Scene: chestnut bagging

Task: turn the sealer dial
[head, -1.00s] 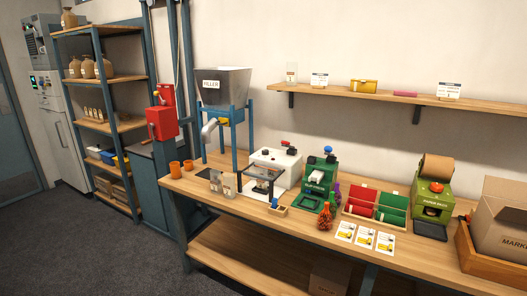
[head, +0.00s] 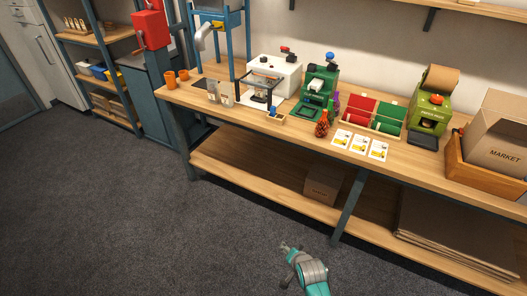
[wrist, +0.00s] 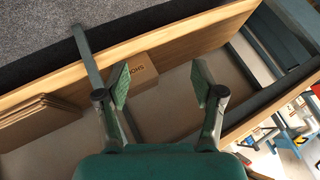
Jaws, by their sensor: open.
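No sealer label is readable on the bench (head: 205,92). I cannot tell which one is the sealer. My gripper (head: 285,247) is low over the floor in front of the bench, apart from both machines. In the wrist view my gripper (wrist: 160,84) has its two fingers spread, with nothing between them.
The bench also holds orange cups (head: 176,78), a red net bag (head: 322,124), white cards (head: 360,145), a red and green bin (head: 372,113), an olive machine (head: 430,115) and a crate (head: 478,172). A cardboard box (head: 322,185) is on the lower shelf. The grey floor in front is clear.

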